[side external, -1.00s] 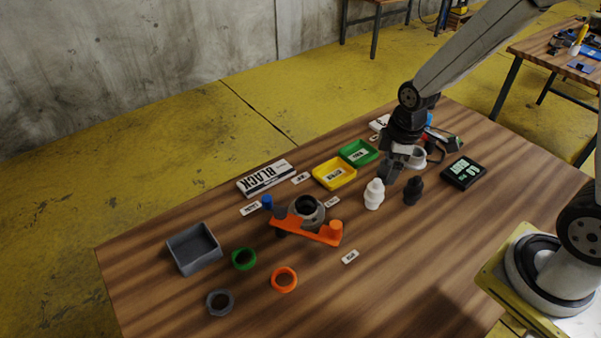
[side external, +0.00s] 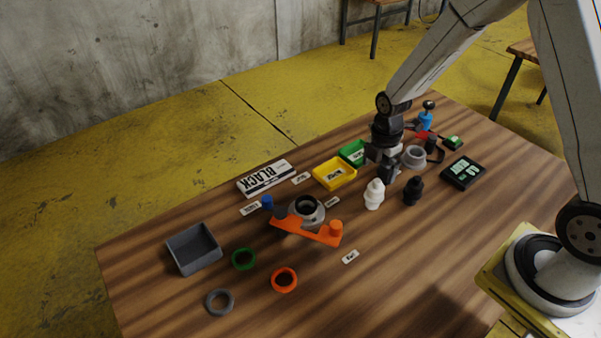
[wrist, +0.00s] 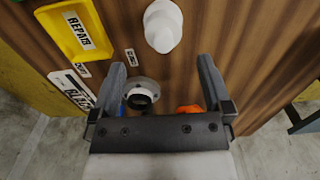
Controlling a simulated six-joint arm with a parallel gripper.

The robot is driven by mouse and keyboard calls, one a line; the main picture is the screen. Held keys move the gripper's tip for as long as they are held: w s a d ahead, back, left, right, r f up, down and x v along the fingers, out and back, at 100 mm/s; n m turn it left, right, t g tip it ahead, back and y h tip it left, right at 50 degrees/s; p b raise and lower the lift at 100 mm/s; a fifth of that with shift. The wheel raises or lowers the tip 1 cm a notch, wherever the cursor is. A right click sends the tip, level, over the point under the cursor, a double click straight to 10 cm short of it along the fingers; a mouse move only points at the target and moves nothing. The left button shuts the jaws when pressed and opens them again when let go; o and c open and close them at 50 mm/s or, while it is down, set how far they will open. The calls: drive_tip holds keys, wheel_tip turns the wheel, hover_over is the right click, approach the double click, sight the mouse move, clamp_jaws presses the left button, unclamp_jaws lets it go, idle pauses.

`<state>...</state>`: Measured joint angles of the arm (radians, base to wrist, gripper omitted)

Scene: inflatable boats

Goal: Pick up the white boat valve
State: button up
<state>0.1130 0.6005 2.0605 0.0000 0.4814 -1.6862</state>
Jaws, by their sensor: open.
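The white boat valve (side external: 374,194) stands upright on the wooden table in the side external view, with a black valve (side external: 413,190) just to its right. My gripper (side external: 385,166) is above and slightly behind the white valve. In the wrist view the white valve (wrist: 163,26) shows at the top centre, beyond the fingertips and in line with the gap between them. My gripper (wrist: 160,75) is open there, with nothing between its fingers. The two do not appear to touch.
A yellow tray (side external: 335,173) and a green tray (side external: 354,153) lie behind the valve. An orange fixture (side external: 306,231) with a grey ring stands left of it. A black display (side external: 463,173) is at right. The table's front middle is clear.

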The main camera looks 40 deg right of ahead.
sight(378, 181)
drive_tip(key=shift+f, duration=1.2)
drive_tip(key=shift+f, duration=0.15)
drive_tip(key=shift+s+f, duration=0.15)
drive_tip(key=shift+f, duration=0.65)
drive_tip(key=shift+s+f, duration=0.1)
drive_tip(key=shift+f, duration=1.55)
drive_tip(key=shift+c, duration=0.2)
drive_tip(key=c, duration=1.3)
drive_tip(key=shift+r, duration=0.15)
drive_tip(key=shift+r, duration=4.9)
